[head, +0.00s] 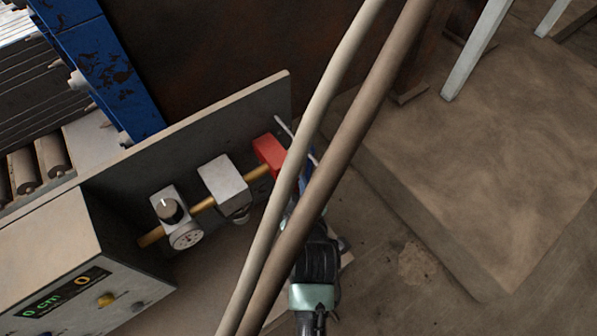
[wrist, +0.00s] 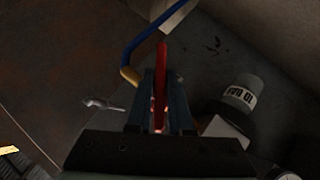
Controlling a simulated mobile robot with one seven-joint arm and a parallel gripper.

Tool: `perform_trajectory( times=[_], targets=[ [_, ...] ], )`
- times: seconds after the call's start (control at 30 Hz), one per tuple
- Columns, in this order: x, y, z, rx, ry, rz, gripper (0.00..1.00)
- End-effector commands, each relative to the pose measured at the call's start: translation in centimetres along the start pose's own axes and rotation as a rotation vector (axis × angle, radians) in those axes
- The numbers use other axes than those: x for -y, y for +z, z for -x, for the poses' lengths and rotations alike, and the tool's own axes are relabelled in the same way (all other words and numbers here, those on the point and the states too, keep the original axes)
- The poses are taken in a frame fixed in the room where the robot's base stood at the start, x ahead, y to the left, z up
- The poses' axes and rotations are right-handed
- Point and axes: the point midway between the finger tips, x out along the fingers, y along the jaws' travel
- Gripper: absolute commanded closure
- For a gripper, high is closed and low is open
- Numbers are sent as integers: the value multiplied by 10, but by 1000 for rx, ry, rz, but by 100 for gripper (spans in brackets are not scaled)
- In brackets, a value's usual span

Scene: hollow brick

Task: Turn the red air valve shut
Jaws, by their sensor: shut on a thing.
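The red air valve (head: 268,153) sits at the right end of a brass pipe in the head view, against a grey panel. In the wrist view its red handle (wrist: 162,62) is a thin upright strip between my two fingers, and its far end sticks out past them. My gripper (wrist: 162,74) is shut on this handle. In the head view my gripper is largely hidden behind two long slanting tubes, with its dark body showing below them. The valve's right side is partly covered there too.
A grey block (head: 223,178) and a dial gauge (head: 186,236) sit on the brass pipe left of the valve. A blue hose (wrist: 138,45) runs close beside the handle in the wrist view. A labelled grey cylinder (wrist: 243,92) stands to the right.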

Motion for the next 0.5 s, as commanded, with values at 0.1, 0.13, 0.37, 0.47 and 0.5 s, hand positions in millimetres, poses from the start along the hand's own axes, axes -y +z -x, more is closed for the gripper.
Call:
perform_trajectory(
  times=[0.1, 0.13, 0.37, 0.47, 0.5],
  targets=[
    [-4, -3, 2, -2, -77, -82, 100],
    [-4, -3, 2, -2, -97, -102, 100],
    [-3, -1, 0, -3, -240, -245, 100],
    [-2, -1, 0, -4, -293, -298, 100],
    [-3, -1, 0, -4, -311, -316, 100]
  ],
)
